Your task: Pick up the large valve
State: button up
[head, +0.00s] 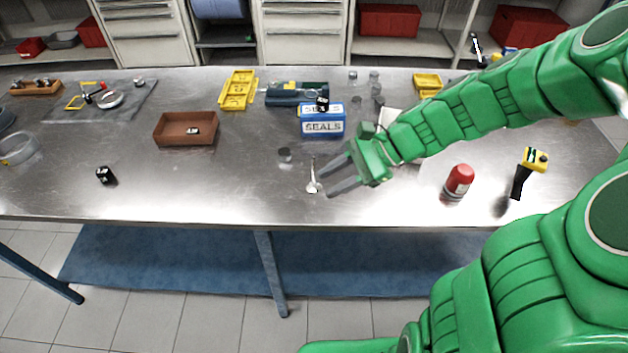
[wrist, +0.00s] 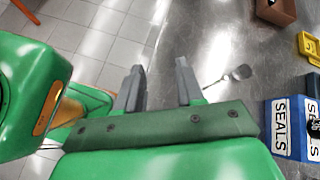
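I see no second valve clearly enough to compare sizes. My gripper (head: 328,179) is open and empty, just right of the valve in the head view, with its fingers pointing left. In the wrist view my gripper's two grey fingers (wrist: 160,66) stand apart with nothing between them.
A blue and white SEALS box (head: 322,126) stands behind the valve, with a small dark cylinder (head: 285,154) left of it. A brown tray (head: 185,138) is at left.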

aim_at(314, 184)
jog(key=w+d+f+m+t+y, duration=0.1)
jog(key=w+m, duration=0.1)
jog(key=w, duration=0.1)
jog(key=w+d+f+m+t+y, duration=0.1)
jog(key=w+f+m, duration=0.1)
jog(key=w+d+f+m+t+y, duration=0.1)
jog(key=w+m, duration=0.2)
jog(key=shift+w+f, duration=0.15)
jog(key=shift+w, duration=0.15)
jog(key=shift+x, duration=1.45)
jog(key=shift+s+x, duration=0.2)
jog(key=shift+x, duration=1.05)
jog(key=shift+s+x, duration=0.2)
jog(key=shift+x, duration=1)
jog(key=shift+a, duration=0.1)
jog(key=shift+c, duration=0.3)
grip_shut()
